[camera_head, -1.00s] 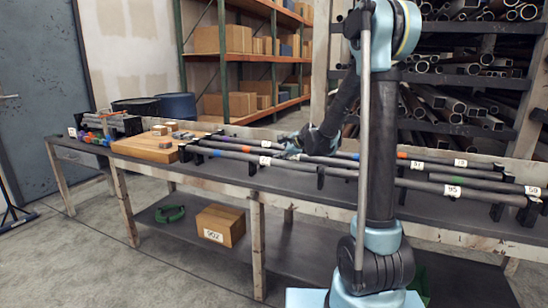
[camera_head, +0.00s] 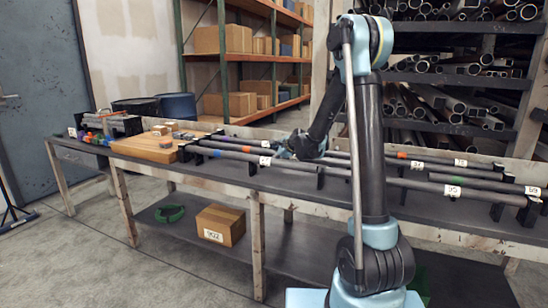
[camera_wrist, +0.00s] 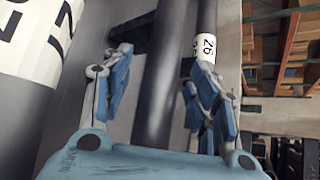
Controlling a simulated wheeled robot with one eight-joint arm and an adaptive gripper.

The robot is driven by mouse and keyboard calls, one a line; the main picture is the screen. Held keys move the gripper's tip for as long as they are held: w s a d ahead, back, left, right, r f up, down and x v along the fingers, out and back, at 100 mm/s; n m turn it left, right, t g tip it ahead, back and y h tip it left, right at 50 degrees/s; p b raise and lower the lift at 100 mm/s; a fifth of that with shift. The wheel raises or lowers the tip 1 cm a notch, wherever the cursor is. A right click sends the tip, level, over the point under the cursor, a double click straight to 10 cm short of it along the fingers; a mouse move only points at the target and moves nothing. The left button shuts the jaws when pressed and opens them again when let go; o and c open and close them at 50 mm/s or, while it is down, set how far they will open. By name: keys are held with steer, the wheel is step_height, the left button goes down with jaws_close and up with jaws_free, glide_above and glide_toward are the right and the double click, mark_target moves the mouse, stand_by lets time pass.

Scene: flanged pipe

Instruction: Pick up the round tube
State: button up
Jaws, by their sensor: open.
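Several long dark tubes with coloured bands and number labels lie on black supports along the workbench, among them the front tube (camera_head: 450,190) at the right. My gripper (camera_head: 284,154) is over the tubes near the middle of the bench; the arm partly hides it there. In the wrist view my gripper (camera_wrist: 160,92) is open, one blue finger on each side of a plain dark round tube (camera_wrist: 160,75). I cannot tell whether the fingers touch it. Another tube with a white label "26" (camera_wrist: 206,46) runs behind the right finger.
A large tube with a white numbered label (camera_wrist: 38,35) is close at the left of the wrist view. A wooden block (camera_head: 145,148) lies on the bench's left part. A box marked 902 (camera_head: 220,225) sits on the lower shelf. Pipe racks (camera_head: 455,75) stand behind.

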jaws_close()
steer(key=shift+r, duration=0.1)
stand_by(0.3)
